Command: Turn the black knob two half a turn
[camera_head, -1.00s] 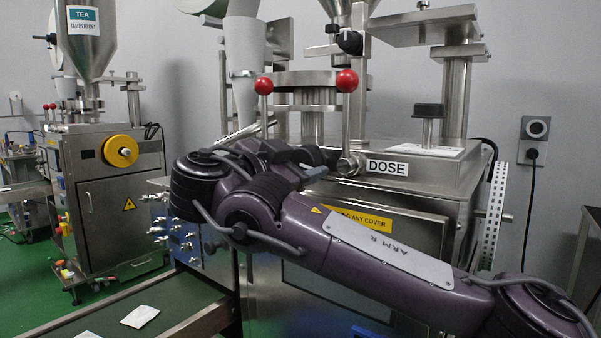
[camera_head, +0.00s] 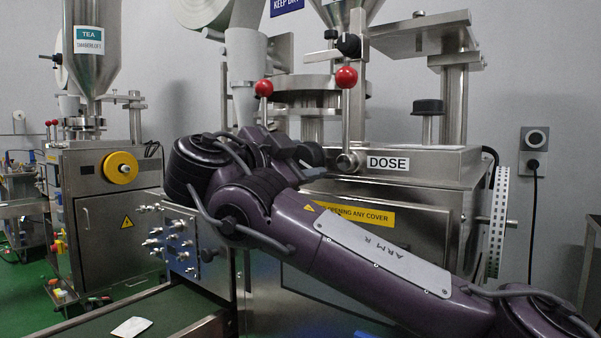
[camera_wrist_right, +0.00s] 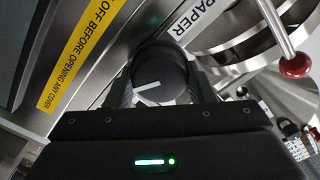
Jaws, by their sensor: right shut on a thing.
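A round black knob (camera_wrist_right: 160,72) with a white pointer line shows in the right wrist view, below the PAPER label (camera_wrist_right: 196,18). My right gripper (camera_wrist_right: 163,86) is shut on it, with one finger on each side. The white line points to the left and slightly down. In the head view my purple right arm crosses the front of the steel machine (camera_head: 385,235), and the wrist hides the knob and the fingertips. My left gripper is not in view.
Two red-ball levers (camera_head: 346,77) (camera_head: 263,88) stand near the wrist. A DOSE label (camera_head: 388,163) and a yellow warning label (camera_head: 352,214) are on the machine. A conveyor (camera_head: 175,305) carries a white teabag (camera_head: 131,327) at lower left.

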